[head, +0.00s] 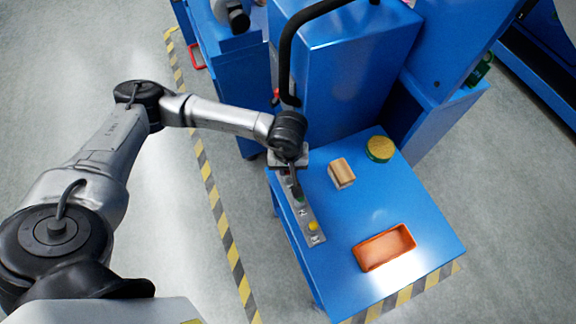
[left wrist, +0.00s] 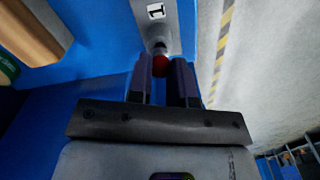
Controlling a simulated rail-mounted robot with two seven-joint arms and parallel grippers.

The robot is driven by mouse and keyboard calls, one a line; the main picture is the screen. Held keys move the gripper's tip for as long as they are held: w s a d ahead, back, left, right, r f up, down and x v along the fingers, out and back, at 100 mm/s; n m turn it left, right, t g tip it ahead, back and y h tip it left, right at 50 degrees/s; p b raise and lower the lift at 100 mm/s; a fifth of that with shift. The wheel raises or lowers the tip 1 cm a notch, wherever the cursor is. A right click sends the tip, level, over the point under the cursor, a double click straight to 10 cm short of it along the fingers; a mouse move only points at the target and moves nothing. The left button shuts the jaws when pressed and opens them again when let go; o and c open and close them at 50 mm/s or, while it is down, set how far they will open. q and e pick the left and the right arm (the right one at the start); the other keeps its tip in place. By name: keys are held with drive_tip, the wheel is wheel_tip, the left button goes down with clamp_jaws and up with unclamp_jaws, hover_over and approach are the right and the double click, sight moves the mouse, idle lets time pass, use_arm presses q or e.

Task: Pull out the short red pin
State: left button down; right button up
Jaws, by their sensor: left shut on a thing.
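The red pin (left wrist: 161,63) shows in the left wrist view as a rounded red head on a grey strip (head: 306,213), beside a label reading 1. My left gripper (left wrist: 161,72) has its two dark fingers on either side of the red head and is shut on it. In the head view my left gripper (head: 294,180) is over the far end of the strip and hides the red pin. Whether the pin has risen from its seat cannot be told. My right gripper is in neither view.
The strip runs along the left edge of the blue table (head: 340,225), with a green pin (head: 299,198) and a yellow pin (head: 313,226). An orange tray (head: 362,262), a wooden block (head: 341,173) and a yellow-topped green round object (head: 380,149) are to the right. Blue machinery (head: 335,75) stands behind.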

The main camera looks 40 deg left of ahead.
use_arm(q)
drive_tip(key=shift+r, duration=0.55)
drive_tip(key=shift+r+p, duration=0.65)
drive_tip(key=shift+p, duration=0.05)
drive_tip(key=shift+r, duration=0.15)
idle(0.3)
drive_tip(key=shift+r, duration=0.45)
drive_tip(key=shift+p, duration=0.3)
drive_tip(key=shift+r+p, duration=0.45)
drive_tip(key=shift+r, duration=0.3)
drive_tip(key=shift+r+p, duration=0.75)
drive_tip(key=shift+r, duration=0.5)
